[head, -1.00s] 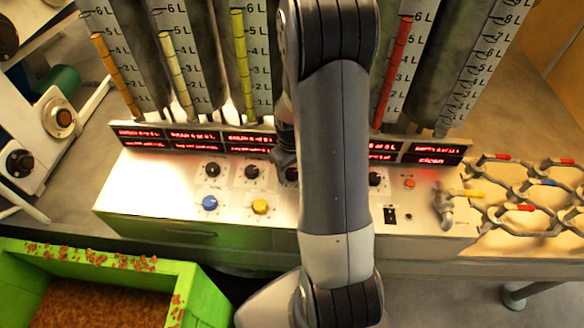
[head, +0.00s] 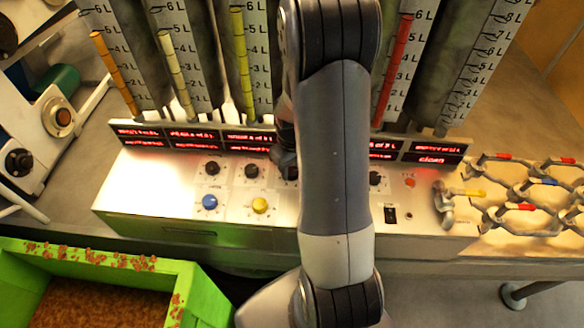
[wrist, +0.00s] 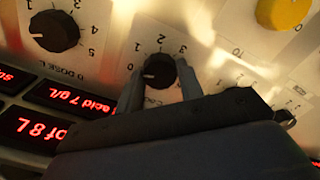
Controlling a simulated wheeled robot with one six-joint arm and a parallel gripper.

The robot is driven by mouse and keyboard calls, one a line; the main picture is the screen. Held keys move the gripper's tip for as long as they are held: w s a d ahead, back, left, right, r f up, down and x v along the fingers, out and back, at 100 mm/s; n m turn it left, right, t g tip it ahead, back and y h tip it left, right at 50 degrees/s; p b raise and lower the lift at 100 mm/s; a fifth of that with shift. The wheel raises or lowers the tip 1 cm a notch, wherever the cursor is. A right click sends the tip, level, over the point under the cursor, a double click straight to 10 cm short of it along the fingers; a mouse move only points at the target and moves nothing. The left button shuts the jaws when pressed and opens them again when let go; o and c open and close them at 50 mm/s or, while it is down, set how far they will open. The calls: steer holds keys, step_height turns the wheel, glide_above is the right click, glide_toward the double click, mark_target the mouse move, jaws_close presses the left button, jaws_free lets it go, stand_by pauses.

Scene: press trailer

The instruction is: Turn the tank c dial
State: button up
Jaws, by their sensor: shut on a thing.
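The tank C dial is a black round knob (wrist: 159,70) with a white pointer mark, in the middle of the wrist view. Its pointer is at the low end of the printed scale, near 0. My gripper (wrist: 159,84) has one finger on each side of this knob and is shut on it. In the head view the same knob (head: 291,173) is mostly hidden behind my arm and gripper (head: 284,157).
Red displays (head: 165,138) and tall gauge tubes stand behind the panel. A tap (head: 445,205) and a green bin (head: 195,295) flank it.

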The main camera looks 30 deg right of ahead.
mark_target(292, 171)
steer(key=m+b, duration=0.2)
steer(key=m, duration=0.2)
steer(key=shift+m, duration=0.3)
steer(key=shift+m+b, duration=0.5)
steer(key=shift+m, duration=1.1)
steer(key=o, duration=1)
step_height(292, 171, up, 11)
steer(key=shift+b, duration=0.3)
steer(key=shift+f, duration=0.1)
